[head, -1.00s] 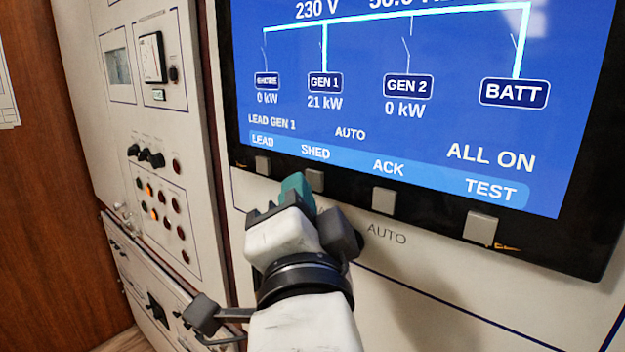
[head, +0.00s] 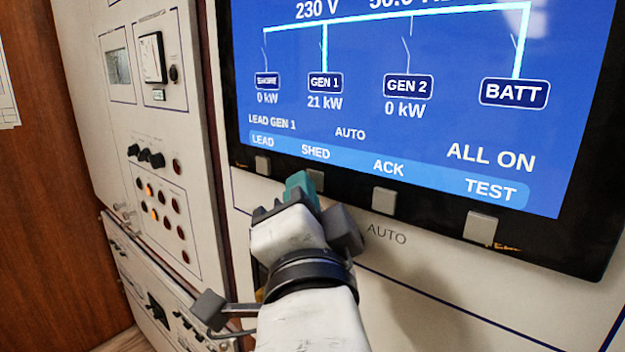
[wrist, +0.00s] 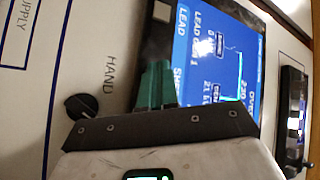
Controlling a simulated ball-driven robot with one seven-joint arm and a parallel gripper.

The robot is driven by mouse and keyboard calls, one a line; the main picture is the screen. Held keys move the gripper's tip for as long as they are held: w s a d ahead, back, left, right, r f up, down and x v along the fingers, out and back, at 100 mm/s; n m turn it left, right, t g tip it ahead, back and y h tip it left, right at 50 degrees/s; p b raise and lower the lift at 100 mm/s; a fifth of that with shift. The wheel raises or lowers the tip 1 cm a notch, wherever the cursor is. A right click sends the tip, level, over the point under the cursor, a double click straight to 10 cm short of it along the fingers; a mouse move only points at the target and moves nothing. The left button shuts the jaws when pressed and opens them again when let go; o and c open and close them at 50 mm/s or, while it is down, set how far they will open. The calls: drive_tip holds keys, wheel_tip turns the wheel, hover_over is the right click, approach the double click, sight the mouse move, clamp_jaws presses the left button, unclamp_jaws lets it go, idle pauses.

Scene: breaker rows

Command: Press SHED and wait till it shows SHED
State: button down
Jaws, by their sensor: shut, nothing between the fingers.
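The SHED button (head: 316,178) is a small grey square on the black bezel under the word SHED on the blue screen (head: 400,125). My gripper (head: 300,185), with teal fingertips, is at the button's lower left and covers part of it. Whether it touches the button cannot be told. In the wrist view the shut teal fingers (wrist: 156,85) point at the bezel beside the LEAD and SHED labels; the button is hidden there. The screen reads ALL ON at lower right, with GEN 1 at 21 kW.
The LEAD button (head: 263,165) is close on the left. The ACK button (head: 384,200) and TEST button (head: 479,228) are to the right. A black HAND knob (wrist: 88,106) is on the panel below the bezel. A panel with lamps and knobs (head: 160,205) stands at left.

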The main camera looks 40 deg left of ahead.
idle(0.6)
drive_tip(key=shift+s, duration=0.7)
drive_tip(key=shift+s, duration=0.1)
drive_tip(key=shift+s+a+b, duration=0.2)
drive_tip(key=shift+s+b, duration=0.1)
drive_tip(key=shift+s, duration=2.15)
